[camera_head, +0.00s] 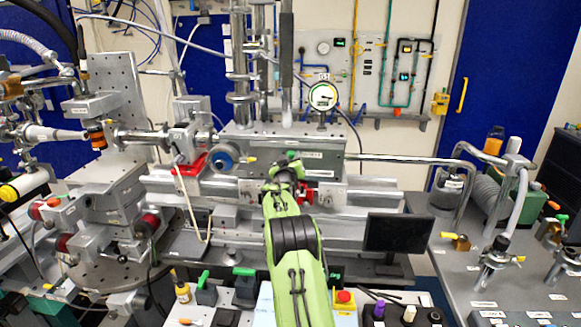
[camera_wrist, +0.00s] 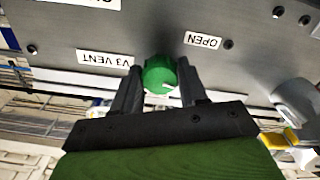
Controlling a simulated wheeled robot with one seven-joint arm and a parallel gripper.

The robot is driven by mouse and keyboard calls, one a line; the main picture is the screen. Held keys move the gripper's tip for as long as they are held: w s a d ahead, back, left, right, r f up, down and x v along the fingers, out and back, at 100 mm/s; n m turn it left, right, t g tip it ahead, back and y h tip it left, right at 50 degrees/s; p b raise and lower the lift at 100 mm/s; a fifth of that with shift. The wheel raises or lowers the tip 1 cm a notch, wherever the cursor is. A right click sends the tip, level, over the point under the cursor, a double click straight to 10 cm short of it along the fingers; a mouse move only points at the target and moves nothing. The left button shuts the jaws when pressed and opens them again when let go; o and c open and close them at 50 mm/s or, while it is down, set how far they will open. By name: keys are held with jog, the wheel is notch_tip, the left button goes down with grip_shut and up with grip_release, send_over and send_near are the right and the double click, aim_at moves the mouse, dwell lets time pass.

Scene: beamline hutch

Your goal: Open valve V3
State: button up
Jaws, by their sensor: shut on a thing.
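The valve V3 knob (camera_wrist: 160,76) is a round green knob with a pale mark, set on a grey metal panel in the wrist view. A white label reading V3 VENT (camera_wrist: 103,58) sits left of it and an OPEN label (camera_wrist: 202,40) sits to its upper right; both appear upside down. My gripper (camera_wrist: 161,82) has its two dark fingers on either side of the knob and is shut on it. In the head view my green arm reaches to the grey chamber (camera_head: 315,150), and the arm's end mostly hides the knob.
A round gauge (camera_head: 322,96) stands on top of the chamber. A dark monitor (camera_head: 398,232) is right of my arm. A horizontal steel pipe (camera_head: 400,159) runs right from the chamber. A red button on a yellow box (camera_head: 344,297) lies at the front.

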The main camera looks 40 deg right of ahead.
jog(key=shift+f+n+b, duration=0.1)
jog(key=shift+n+b, duration=0.55)
jog(key=shift+n, duration=3.55)
jog(key=o, duration=1)
jog(key=shift+o, duration=0.2)
jog(key=shift+s, duration=0.1)
jog(key=b+v, duration=0.3)
jog(key=v, duration=1.2)
jog(key=shift+s+a, duration=0.15)
jog(key=shift+a, duration=0.2)
